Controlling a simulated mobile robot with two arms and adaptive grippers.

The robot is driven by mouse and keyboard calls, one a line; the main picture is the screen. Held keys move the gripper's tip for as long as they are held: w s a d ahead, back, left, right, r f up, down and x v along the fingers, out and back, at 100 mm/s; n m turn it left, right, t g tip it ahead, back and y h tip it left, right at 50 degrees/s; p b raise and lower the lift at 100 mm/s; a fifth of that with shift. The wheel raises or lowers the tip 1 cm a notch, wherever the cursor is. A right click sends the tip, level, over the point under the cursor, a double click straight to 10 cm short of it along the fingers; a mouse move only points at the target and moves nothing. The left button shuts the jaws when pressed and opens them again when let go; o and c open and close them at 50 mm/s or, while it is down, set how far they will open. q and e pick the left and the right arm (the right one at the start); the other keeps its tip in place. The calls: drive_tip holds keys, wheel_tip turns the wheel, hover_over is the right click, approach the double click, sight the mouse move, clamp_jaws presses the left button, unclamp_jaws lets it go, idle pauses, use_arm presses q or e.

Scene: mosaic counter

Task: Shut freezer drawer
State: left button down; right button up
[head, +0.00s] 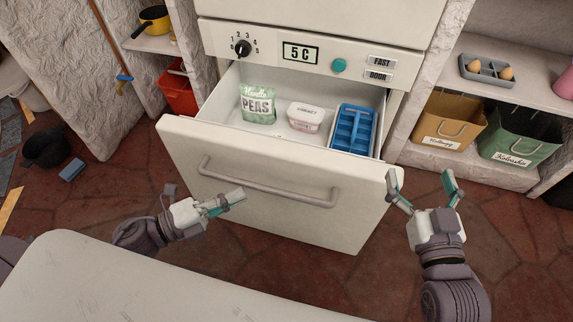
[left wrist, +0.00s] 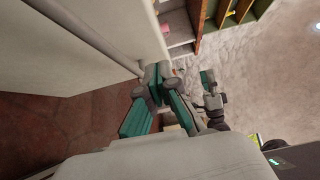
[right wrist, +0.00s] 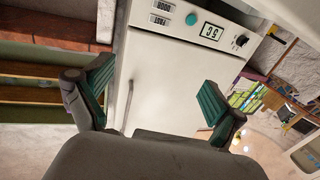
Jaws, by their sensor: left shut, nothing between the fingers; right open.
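The freezer drawer (head: 290,195) is pulled out below the control panel, with a long grey handle (head: 265,187) across its white front. Inside are a green bag of peas (head: 257,105), a small white tub (head: 305,117) and a blue tray (head: 354,129). My left gripper (head: 238,197) is shut and empty in front of the drawer's left half, just below the handle in the head view. It also shows in the left wrist view (left wrist: 165,95), close to the drawer front. My right gripper (head: 422,182) is open and empty by the drawer's front right corner.
The freezer panel (head: 310,55) reads 5 C. Shelves at the right hold a yellow bag (head: 449,120), a green bag (head: 520,135) and an egg tray (head: 487,70). A red bucket (head: 178,92) is at the left. A pale surface (head: 150,285) fills the foreground. A dark pot (head: 46,147) lies on the floor.

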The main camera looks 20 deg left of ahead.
sight(289, 160)
use_arm(q)
drive_tip(key=x, duration=0.3)
drive_tip(key=w+a+x, duration=0.1)
drive_tip(key=x, duration=0.3)
drive_tip(key=b+x, duration=0.1)
drive_tip(key=x, duration=0.2)
drive_tip(key=shift+w+a, duration=0.1)
drive_tip(key=shift+w, duration=0.9)
use_arm(e)
drive_tip(key=shift+s+a+r+t+y, duration=0.2)
drive_tip(key=shift+r+t, duration=0.35)
drive_tip(key=shift+r, duration=0.4)
drive_tip(key=shift+a+r+t+y, duration=0.1)
drive_tip(key=shift+r+t+y, duration=0.25)
drive_tip(key=shift+r+t, duration=0.45)
drive_tip(key=shift+s+a+r+t+y, duration=0.1)
drive_tip(key=shift+r+t+y, duration=0.2)
drive_tip(key=shift+r, duration=0.8)
use_arm(q)
drive_tip(key=shift+w, duration=0.1)
